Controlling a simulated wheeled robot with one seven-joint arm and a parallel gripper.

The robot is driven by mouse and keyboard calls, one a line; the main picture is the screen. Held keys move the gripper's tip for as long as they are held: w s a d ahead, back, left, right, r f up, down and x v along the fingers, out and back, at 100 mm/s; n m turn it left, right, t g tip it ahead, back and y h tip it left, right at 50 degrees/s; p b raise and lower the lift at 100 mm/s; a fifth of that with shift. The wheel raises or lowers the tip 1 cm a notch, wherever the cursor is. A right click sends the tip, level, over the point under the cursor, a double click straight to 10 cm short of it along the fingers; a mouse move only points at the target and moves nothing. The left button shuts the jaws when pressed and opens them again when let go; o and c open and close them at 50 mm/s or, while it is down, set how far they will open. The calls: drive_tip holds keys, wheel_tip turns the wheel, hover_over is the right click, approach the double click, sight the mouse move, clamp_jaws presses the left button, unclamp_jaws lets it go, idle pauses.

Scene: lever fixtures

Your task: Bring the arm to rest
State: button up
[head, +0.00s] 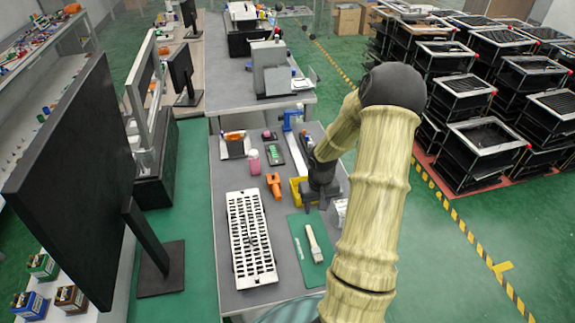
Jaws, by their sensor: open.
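My arm has a wood-like, ribbed skin and a dark elbow. It rises from the bottom of the head view, bends at the elbow and reaches down to the workbench (222,165). My gripper (314,206) is dark and points down over the bench, just right of a yellow bin (295,190). Its fingers look apart with nothing seen between them. Whether it touches the bin or the bench I cannot tell. My forearm hides part of the bench's right side.
A white slotted rack (250,240), a green mat (298,232) with a brush-like tool (314,243), and an orange tool (273,185) lie on the bench. A large monitor (70,185) stands left. Stacked black crates (480,90) stand right, beyond a green floor aisle.

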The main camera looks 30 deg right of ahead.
drive_tip(key=s+a+r+n+t, duration=0.1)
drive_tip(key=s+a+r, duration=0.3)
drive_tip(key=a+r, duration=0.4)
drive_tip(key=s+a+r+n+t, duration=0.1)
drive_tip(key=s+a+r, duration=0.4)
drive_tip(key=a, duration=0.8)
wheel_tip(320, 180, up, 3)
drive_tip(key=shift+s+r+n, duration=0.15)
drive_tip(key=shift+s+n, duration=0.15)
drive_tip(key=shift+n, duration=0.1)
drive_tip(key=shift+a, duration=0.1)
